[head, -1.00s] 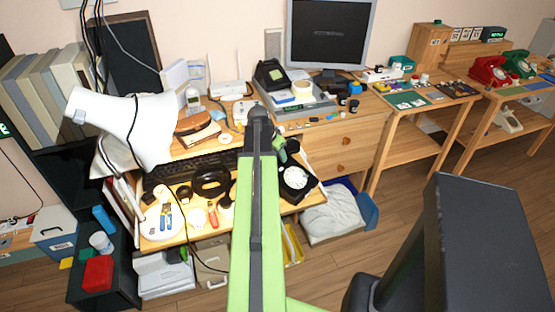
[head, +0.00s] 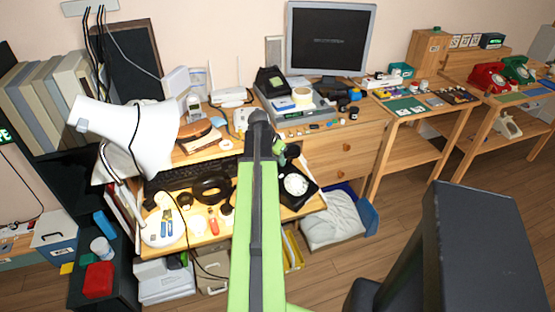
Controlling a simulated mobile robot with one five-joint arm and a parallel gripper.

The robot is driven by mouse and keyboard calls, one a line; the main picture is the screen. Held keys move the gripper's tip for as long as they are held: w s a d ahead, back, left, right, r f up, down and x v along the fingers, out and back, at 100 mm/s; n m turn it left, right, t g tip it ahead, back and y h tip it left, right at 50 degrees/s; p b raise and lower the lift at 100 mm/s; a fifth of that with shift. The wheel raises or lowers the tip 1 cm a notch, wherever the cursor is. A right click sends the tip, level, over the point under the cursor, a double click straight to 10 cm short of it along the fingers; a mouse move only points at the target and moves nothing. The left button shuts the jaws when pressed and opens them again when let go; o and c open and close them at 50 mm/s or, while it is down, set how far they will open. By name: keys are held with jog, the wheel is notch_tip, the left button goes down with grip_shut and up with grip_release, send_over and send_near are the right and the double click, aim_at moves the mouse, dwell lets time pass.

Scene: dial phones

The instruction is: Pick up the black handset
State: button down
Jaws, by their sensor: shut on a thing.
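The black telephone (head: 297,187) with a round white dial sits at the right front corner of the wooden desk. My green and black arm reaches forward over the desk. My gripper (head: 284,153) is at its far end, just behind and above the telephone, and is mostly hidden by the arm. It is shut on a dark thing, which fits the black handset, but its outline is too small and covered to make out. I cannot tell how far it is from the cradle.
A black keyboard (head: 196,172), a black ring-shaped thing (head: 212,187) and small tools crowd the desk left of the arm. A white lamp (head: 128,130) stands at the left. A monitor (head: 331,38) stands at the back. Red (head: 488,77) and green telephones stand far right.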

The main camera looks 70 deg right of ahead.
notch_tip(320, 180, up, 4)
jog(key=p, duration=0.2)
jog(key=shift+f+p, duration=0.15)
jog(key=shift+p, duration=0.25)
jog(key=s+a+r+p, duration=0.1)
jog(key=s+r+p, duration=0.5)
jog(key=s, duration=0.5)
jog(key=shift+s, duration=0.35)
jog(key=shift+s+a+r, duration=0.1)
